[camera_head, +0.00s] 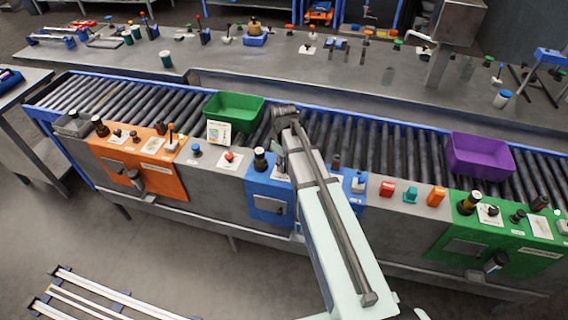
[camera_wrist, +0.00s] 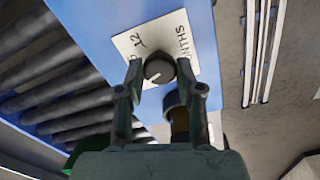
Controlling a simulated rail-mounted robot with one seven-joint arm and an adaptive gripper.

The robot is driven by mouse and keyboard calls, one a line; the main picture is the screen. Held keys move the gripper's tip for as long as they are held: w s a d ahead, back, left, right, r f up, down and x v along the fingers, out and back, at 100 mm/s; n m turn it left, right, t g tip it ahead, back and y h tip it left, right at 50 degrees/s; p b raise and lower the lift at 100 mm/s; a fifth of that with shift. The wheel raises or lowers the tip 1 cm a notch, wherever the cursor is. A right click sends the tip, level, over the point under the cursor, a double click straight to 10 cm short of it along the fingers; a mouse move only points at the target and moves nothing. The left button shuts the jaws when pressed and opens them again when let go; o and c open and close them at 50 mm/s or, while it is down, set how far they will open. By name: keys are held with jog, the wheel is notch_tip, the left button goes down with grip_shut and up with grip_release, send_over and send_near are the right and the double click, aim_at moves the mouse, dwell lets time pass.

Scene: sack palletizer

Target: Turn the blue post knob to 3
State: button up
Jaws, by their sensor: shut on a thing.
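The blue post (camera_head: 268,205) is a blue panel on the front of the conveyor, left of my arm in the head view. In the wrist view, its blue face (camera_wrist: 85,12) carries a white dial plate (camera_wrist: 165,35) with a "12" and part of a word ending in "NTHS". The dark round knob (camera_wrist: 158,68) sits at the plate's edge. My gripper (camera_wrist: 159,72) is shut on the knob, one finger on each side. A light pointer mark shows on the knob's lower left; the number it meets is hidden. My arm hides the knob and gripper in the head view.
A dark-topped pushbutton (camera_head: 260,158) stands close beside my gripper, also in the wrist view (camera_wrist: 177,115). A green bin (camera_head: 235,112) and a purple bin (camera_head: 480,155) sit on the rollers. Orange (camera_head: 150,170) and green (camera_head: 500,232) panels flank the blue one.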

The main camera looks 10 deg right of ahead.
dwell(0.3)
jog(key=o, duration=1.1)
jog(key=shift+o, duration=0.2)
jog(key=shift+r, duration=0.1)
notch_tip(320, 180, up, 12)
